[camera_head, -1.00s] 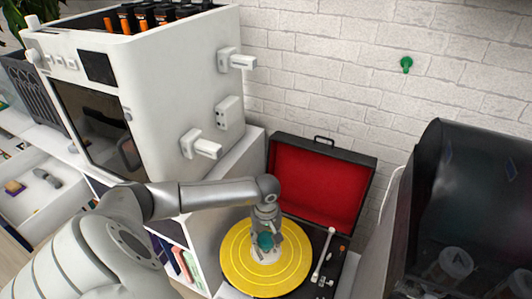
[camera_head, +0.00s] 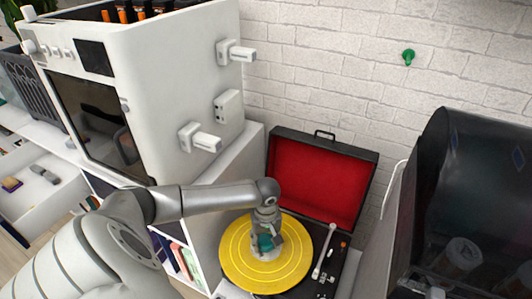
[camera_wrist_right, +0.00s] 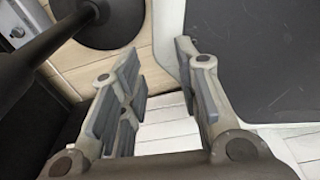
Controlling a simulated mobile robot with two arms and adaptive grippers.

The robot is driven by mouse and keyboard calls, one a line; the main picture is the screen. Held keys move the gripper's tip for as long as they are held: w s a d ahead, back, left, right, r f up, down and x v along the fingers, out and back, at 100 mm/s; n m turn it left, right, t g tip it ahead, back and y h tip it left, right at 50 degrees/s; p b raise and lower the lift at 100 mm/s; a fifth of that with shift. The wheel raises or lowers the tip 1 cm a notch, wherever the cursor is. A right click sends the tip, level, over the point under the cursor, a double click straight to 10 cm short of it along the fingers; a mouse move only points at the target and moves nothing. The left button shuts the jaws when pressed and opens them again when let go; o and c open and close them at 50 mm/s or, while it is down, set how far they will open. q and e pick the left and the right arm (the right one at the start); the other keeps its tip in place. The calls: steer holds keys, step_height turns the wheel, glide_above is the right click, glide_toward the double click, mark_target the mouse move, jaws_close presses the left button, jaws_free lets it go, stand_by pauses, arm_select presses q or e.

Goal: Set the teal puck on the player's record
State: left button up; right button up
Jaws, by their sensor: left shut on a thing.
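The teal puck (camera_head: 264,243) is in my left gripper (camera_head: 267,245), which is shut on it over the middle of the yellow record (camera_head: 239,266). The fingers partly hide the puck, and I cannot tell whether it touches the record. The record lies flat on the record player (camera_head: 325,288), whose red-lined lid (camera_head: 320,180) stands open behind it. My right gripper (camera_wrist_right: 160,78) shows only in the right wrist view; its fingers are apart with nothing between them.
The tonearm (camera_head: 325,250) is just right of the record. A large white machine (camera_head: 185,85) stands at the left, and a dark translucent cover (camera_head: 480,190) at the right. In the right wrist view, a dark round base (camera_wrist_right: 110,22) is near the fingers.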

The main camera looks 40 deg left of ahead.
stand_by(0.7)
arm_select(q)
steer(key=shift+b, duration=0.4)
steer(key=shift+f+b, duration=0.45)
steer(key=shift+f, duration=0.2)
steer(key=o, duration=0.9)
